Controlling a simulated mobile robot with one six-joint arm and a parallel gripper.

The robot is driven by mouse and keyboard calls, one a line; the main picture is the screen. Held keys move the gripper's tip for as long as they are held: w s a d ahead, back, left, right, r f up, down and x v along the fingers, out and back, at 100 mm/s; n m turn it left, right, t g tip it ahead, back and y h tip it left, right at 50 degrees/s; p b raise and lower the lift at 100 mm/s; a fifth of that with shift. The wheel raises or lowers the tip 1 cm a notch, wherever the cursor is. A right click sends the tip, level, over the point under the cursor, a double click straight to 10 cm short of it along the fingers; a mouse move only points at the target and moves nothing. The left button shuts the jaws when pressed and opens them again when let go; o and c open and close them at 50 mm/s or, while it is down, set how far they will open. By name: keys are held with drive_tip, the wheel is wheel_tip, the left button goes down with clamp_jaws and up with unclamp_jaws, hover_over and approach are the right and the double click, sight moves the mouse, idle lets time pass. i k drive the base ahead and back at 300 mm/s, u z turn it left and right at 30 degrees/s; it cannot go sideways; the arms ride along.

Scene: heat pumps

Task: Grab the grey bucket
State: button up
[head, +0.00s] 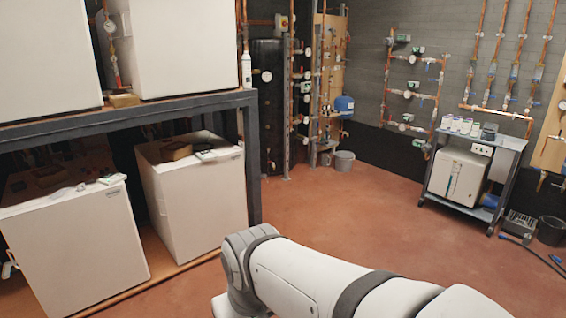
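A small grey bucket (344,161) stands on the floor in the far corner, below a blue container and the pipe board. A second, darker bucket (551,231), near black, stands on the floor at the right edge of the head view. My white arm reaches across the bottom of the head view, well short of both buckets. My gripper is not visible in this view, so I cannot see what it holds.
A dark metal rack (180,104) with white heat pump units fills the left side. A wheeled cart (470,172) stands at the right, with a grey crate (519,224) and a hose (530,250) on the floor beside it. The red floor (340,220) between is clear.

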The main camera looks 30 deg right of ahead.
sight(344, 159)
drive_tip(key=z, duration=1.6)
drive_tip(key=i, duration=2.6)
drive_tip(key=z, duration=0.2)
drive_tip(key=i, duration=3.45)
drive_tip(key=u, duration=0.45)
drive_tip(key=i, duration=2.05)
drive_tip(key=u, duration=0.4)
drive_tip(key=i, duration=0.8)
drive_tip(key=u, duration=0.1)
